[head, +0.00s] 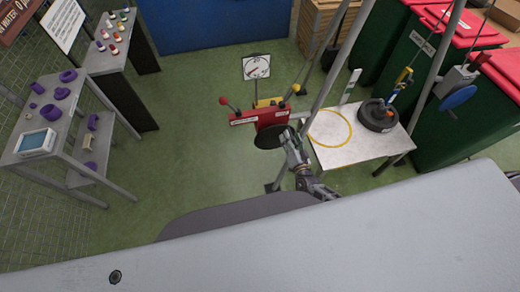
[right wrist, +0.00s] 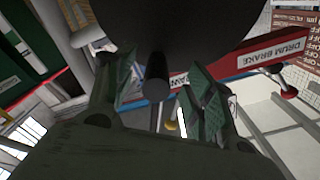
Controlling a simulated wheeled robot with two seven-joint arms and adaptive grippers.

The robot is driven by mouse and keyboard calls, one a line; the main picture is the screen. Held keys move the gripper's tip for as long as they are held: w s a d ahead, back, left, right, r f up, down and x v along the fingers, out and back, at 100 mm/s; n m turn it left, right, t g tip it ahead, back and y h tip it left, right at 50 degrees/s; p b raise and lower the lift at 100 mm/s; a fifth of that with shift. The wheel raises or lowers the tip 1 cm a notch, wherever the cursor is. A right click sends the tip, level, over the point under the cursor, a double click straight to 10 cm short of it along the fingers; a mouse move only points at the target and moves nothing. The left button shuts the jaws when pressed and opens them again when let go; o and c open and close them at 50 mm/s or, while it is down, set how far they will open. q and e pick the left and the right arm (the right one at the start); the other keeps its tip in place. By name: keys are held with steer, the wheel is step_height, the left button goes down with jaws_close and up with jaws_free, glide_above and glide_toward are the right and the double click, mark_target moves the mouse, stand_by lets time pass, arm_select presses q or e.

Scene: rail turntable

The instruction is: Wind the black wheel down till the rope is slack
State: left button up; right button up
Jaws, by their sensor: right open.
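The black wheel (head: 268,136) is a dark disc beside the red drum brake box (head: 273,113). In the right wrist view the wheel (right wrist: 175,22) fills the top, and its dark round handle (right wrist: 157,82) stands out toward me. My right gripper (head: 294,152) is at the wheel's right edge. In the right wrist view its open fingers (right wrist: 160,88) are on either side of the handle, with gaps visible. The rope above the hook is too thin to judge. My left gripper is out of view.
The white table (head: 345,158) bears a yellow ring (head: 330,128). A grey box with a blue wheel (head: 457,97) is on the post at right. Grey posts rise beside the table. Shelves with purple parts (head: 62,93) stand left. Green floor (head: 190,120) is clear between.

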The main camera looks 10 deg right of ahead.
steer(key=s, duration=0.7)
stand_by(0.8)
steer(key=shift+s, duration=0.1)
steer(key=shift+m, duration=0.3)
stand_by(0.3)
